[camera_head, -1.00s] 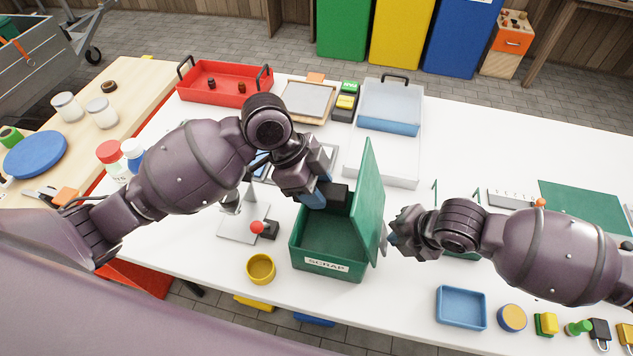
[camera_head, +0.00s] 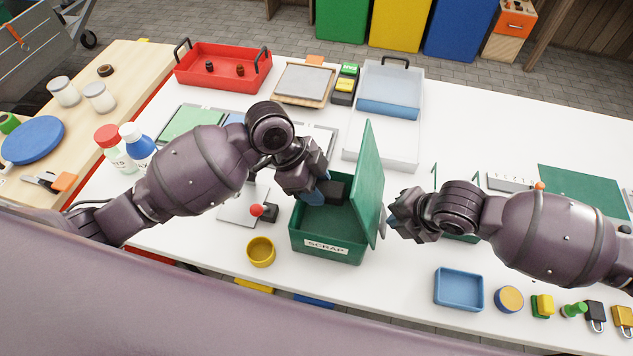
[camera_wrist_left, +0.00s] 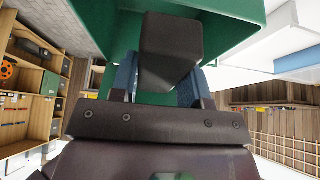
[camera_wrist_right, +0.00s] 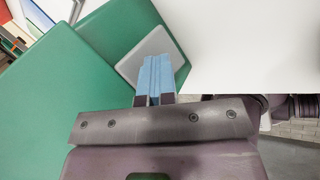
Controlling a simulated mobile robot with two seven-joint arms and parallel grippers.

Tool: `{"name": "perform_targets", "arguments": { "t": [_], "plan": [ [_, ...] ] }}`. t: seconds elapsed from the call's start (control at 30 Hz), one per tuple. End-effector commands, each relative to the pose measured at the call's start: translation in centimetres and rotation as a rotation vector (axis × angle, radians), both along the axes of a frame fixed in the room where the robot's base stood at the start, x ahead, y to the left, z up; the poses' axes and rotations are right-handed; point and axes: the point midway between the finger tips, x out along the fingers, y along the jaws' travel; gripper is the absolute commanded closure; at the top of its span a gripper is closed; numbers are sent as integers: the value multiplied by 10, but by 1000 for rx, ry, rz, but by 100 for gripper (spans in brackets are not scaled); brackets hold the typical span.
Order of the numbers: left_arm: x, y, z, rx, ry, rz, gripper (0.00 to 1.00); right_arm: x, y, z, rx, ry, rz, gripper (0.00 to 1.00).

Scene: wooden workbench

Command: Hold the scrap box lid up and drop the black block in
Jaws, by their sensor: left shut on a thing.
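The green scrap box (camera_head: 327,246) stands near the front of the white table with its lid (camera_head: 369,185) raised at its right side. My left gripper (camera_head: 323,192) is shut on the black block (camera_head: 337,187) over the box's opening, towards the back. The black block (camera_wrist_left: 172,50) also shows between the blue fingers in the left wrist view. My right gripper (camera_head: 390,228) is at the outer side of the lid. In the right wrist view its blue fingers (camera_wrist_right: 156,72) are together, in front of a grey plate (camera_wrist_right: 152,58) on the green lid.
A yellow cup (camera_head: 261,252) and a red-knobbed lever (camera_head: 263,211) stand left of the box. A blue tray (camera_head: 459,290) and several small items lie at the front right. A clear bin (camera_head: 389,92) and a red tray (camera_head: 222,70) are behind.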

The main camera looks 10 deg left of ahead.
Motion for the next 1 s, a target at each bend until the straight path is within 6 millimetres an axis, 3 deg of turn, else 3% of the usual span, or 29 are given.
{"name": "perform_targets", "arguments": {
  "t": [0.03,0.2,0.57,0.73,1.0],
  "plan": [
    [0,0,0,-1,0,0,53,0,1,1,2,0,2,100],
    [0,0,0,-1,0,0,28,0,1,0,2,0,2,100],
    [0,2,4,0,-1,0,28,0,1,0,3,1,1,100],
    [1,12,23,1,-5,-1,28,0,1,0,2,0,0,100],
    [1,37,69,2,-4,0,28,0,1,0,2,0,0,100]
  ]
}}
